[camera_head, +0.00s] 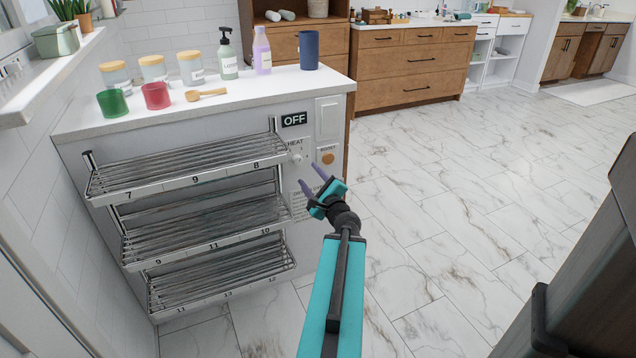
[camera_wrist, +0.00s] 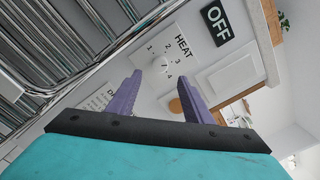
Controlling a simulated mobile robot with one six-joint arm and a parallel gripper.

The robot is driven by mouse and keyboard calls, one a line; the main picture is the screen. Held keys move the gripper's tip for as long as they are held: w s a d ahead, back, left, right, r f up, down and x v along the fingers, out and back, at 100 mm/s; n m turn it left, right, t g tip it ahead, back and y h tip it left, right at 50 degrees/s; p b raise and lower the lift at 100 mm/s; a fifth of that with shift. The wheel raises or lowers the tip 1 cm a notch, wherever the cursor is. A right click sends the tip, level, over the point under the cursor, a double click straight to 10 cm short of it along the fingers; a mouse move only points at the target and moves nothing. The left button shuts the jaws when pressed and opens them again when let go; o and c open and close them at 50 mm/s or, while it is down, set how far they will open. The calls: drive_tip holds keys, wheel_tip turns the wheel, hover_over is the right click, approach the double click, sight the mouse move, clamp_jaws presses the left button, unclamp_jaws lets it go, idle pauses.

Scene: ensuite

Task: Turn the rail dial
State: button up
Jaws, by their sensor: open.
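The rail dial is a small white knob (camera_head: 297,158) under the word HEAT on the cabinet's front, right of the towel rails. In the wrist view the dial (camera_wrist: 162,64) has the numbers 1 to 4 around it. A black OFF sign (camera_head: 294,119) is above it and also shows in the wrist view (camera_wrist: 216,22). My gripper (camera_head: 311,178) is open and empty, just in front of the panel. In the wrist view its two purple fingers (camera_wrist: 158,90) point at the panel, with the dial between and beyond their tips, apart from them.
Metal towel rails (camera_head: 190,172) stick out in tiers left of the dial. A round orange-brown button (camera_head: 328,158) is right of it. The white counter (camera_head: 200,110) above holds bottles, jars and cups. The marble floor (camera_head: 450,200) to the right is clear.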

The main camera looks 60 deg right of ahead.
drive_tip(key=shift+s+a+p, duration=0.3)
drive_tip(key=shift+s+p, duration=0.15)
drive_tip(key=shift+p, duration=2.25)
drive_tip(key=p+v, duration=0.1)
drive_tip(key=p, duration=0.4)
drive_tip(key=shift+s+a+r, duration=0.15)
drive_tip(key=shift+s, duration=0.1)
drive_tip(key=shift+p+v, duration=1)
drive_tip(key=shift+v, duration=0.4)
drive_tip(key=shift+s+f, duration=0.1)
drive_tip(key=shift+f, duration=0.1)
